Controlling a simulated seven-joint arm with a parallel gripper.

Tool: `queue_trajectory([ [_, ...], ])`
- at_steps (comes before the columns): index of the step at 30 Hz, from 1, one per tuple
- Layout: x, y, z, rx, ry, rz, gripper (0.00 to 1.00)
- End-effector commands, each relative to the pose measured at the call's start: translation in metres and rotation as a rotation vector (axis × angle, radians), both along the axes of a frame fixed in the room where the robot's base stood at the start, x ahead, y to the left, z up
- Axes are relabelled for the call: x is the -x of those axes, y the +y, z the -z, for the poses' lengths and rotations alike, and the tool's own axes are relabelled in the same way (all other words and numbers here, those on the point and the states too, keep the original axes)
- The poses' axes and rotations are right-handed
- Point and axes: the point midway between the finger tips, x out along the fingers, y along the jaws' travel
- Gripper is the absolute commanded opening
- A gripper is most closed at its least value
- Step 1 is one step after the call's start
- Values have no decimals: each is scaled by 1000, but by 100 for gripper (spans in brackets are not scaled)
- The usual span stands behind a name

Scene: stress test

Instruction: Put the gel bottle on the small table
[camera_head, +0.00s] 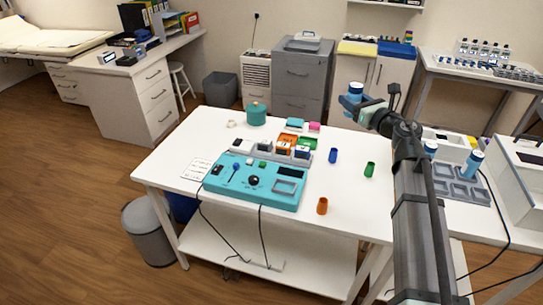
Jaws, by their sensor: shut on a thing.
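My gripper (364,110) is at the upper right of the white table, shut on a blue bottle (353,89) with a lighter band. I take this to be the gel bottle; its label cannot be read. It is held roughly upright, and the jaws hide part of it. It appears over the far right part of the white table (225,138), beside the cabinet front; its height above the top is hard to tell. This table, the likely small table, carries a teal device (254,180).
Blue (333,155), green (369,169) and orange (322,206) cups stand on the table's right half, with bare surface around them. A teal pot (256,114) stands at the back. Blue-capped bottles (473,162) and a grey tray (462,187) are at right, partly behind my arm.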

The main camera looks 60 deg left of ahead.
Motion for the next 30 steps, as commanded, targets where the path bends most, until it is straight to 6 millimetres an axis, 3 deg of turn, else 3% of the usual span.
queue_trajectory([
  [8,50,37,-5,-1,0,-102,11],
  [19,50,35,58,2,3,-101,11],
  [30,49,35,143,1,1,-100,11],
])
